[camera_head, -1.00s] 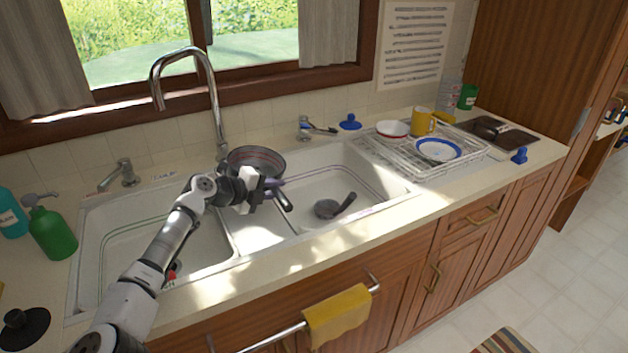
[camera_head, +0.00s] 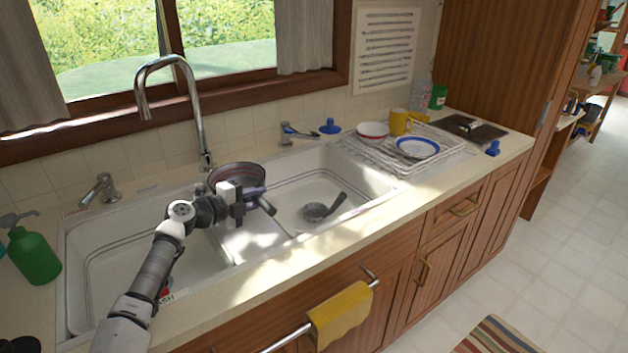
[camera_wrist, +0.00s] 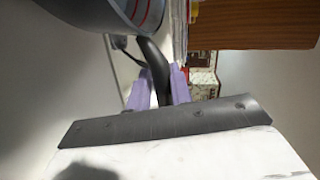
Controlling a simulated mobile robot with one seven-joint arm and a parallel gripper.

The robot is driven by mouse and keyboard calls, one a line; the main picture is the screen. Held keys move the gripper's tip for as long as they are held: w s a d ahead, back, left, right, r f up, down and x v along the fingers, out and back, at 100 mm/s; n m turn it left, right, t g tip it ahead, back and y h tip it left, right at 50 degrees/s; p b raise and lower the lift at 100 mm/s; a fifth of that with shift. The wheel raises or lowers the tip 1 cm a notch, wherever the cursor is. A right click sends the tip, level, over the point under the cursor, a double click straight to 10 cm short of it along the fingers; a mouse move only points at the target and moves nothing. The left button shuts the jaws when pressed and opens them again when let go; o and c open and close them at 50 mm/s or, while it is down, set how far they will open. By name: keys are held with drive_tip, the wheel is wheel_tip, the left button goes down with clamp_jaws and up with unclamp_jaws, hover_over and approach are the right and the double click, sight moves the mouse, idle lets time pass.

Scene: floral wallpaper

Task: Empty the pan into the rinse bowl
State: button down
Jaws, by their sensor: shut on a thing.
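The dark pan (camera_head: 232,174) with red bands is near the tap, over the back of the sink's middle section. My gripper (camera_head: 254,196) is shut on its black handle (camera_head: 268,206). In the wrist view, purple fingers (camera_wrist: 160,88) flank the handle (camera_wrist: 154,66), and part of the pan (camera_wrist: 118,10) shows at the top. The pan's contents cannot be made out. The white sink has a left basin (camera_head: 120,262), a narrow middle section (camera_head: 243,240) and a right basin (camera_head: 350,190) with a dark ladle (camera_head: 318,211). I cannot read which is marked rinse.
A tall chrome tap (camera_head: 197,115) stands just behind the pan. A dish rack (camera_head: 385,160) with dishes stands right of the sink. A green bottle (camera_head: 33,258) stands at the left. A yellow towel (camera_head: 340,312) hangs in front.

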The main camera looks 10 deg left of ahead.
drive_tip(key=shift+r+p, duration=1.8)
drive_tip(key=shift+r, duration=0.85)
drive_tip(key=shift+f, duration=0.1)
